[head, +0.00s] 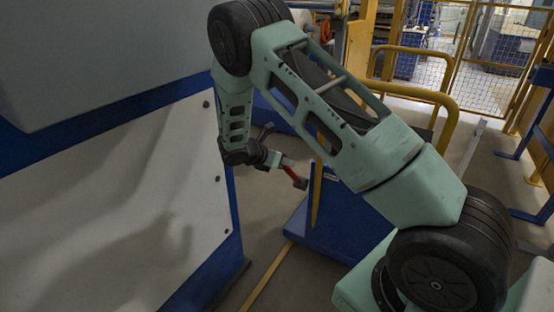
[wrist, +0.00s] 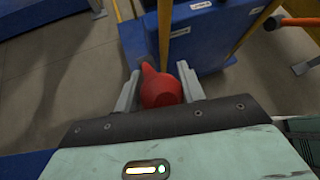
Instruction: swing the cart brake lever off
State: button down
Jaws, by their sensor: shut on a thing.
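The red brake lever (head: 299,182) shows beside the blue cart (head: 345,215) in the head view, partly covered by my gripper (head: 281,162). In the wrist view its rounded red knob (wrist: 162,90) sits between the two pale fingers of my gripper (wrist: 160,84), which is shut on it. The cart (wrist: 205,40) fills the upper middle of the wrist view. The lever's pivot is not clear.
A large white and blue machine panel (head: 120,190) stands close on the left of my gripper. A yellow post (head: 317,190) rises at the cart. Yellow rails (head: 440,97) and a mesh fence (head: 480,70) stand behind. Open floor (wrist: 60,75) lies left of the cart.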

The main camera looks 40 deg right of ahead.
jog(key=shift+w+d+r+y+p, duration=0.15)
jog(key=shift+d+r+y+p, duration=0.25)
jog(key=shift+d+r+p, duration=0.5)
jog(key=shift+w+d+r+p, duration=0.15)
jog(key=shift+w+d+p, duration=0.1)
jog(key=shift+d, duration=0.35)
jog(key=shift+w+d+r+p, duration=0.15)
jog(key=shift+d+p, duration=0.1)
jog(key=shift+d, duration=0.3)
jog(key=c, duration=0.9)
grip_release()
jog(key=shift+w, duration=0.1)
